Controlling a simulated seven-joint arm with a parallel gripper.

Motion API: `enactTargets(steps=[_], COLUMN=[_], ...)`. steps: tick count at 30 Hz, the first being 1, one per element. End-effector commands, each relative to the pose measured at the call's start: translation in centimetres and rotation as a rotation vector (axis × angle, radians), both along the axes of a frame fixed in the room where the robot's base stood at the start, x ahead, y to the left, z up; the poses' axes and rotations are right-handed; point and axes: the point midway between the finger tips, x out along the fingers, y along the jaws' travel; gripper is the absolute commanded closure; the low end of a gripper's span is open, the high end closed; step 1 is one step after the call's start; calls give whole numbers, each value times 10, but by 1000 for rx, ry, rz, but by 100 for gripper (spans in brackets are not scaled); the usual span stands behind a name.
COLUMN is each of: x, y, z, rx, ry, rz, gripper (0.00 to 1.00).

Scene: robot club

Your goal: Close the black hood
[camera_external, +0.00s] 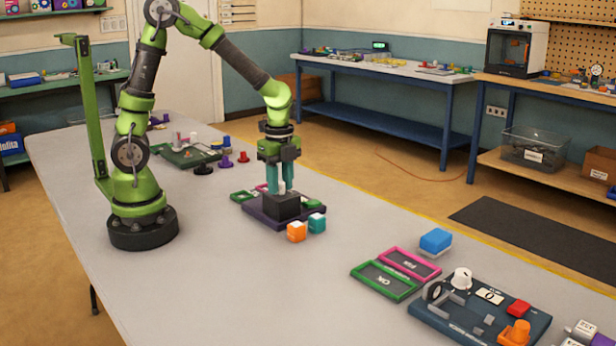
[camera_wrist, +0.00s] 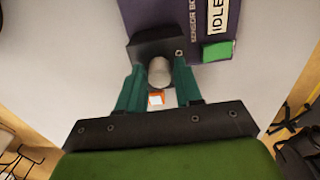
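The black hood (camera_external: 281,206) is a small dark box-like part on a purple board (camera_external: 262,217). The wrist view also shows the hood (camera_wrist: 150,47) at the edge of the purple board (camera_wrist: 188,14). A pale round cylinder (camera_wrist: 159,72) stands at the hood; whether it is a knob on it or a separate part is unclear. My gripper (camera_external: 276,187) points down above the hood. Its teal fingers stand on both sides of the cylinder, very near it; whether they touch it I cannot tell. Whether the hood is open is unclear.
A green block (camera_wrist: 217,51) is on the board beside the hood. Trays (camera_external: 384,280) and a control board (camera_external: 478,312) lie at right. The table's left middle is clear.

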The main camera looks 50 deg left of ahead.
Motion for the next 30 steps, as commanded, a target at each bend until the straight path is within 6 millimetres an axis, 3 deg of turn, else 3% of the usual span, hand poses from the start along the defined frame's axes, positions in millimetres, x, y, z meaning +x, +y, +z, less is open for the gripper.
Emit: enactTargets(steps=[22, 30], x=[0, 0], y=[0, 0], z=[52, 60], rx=[0, 0], ry=[-1, 1], rz=[1, 2], gripper=[65, 65])
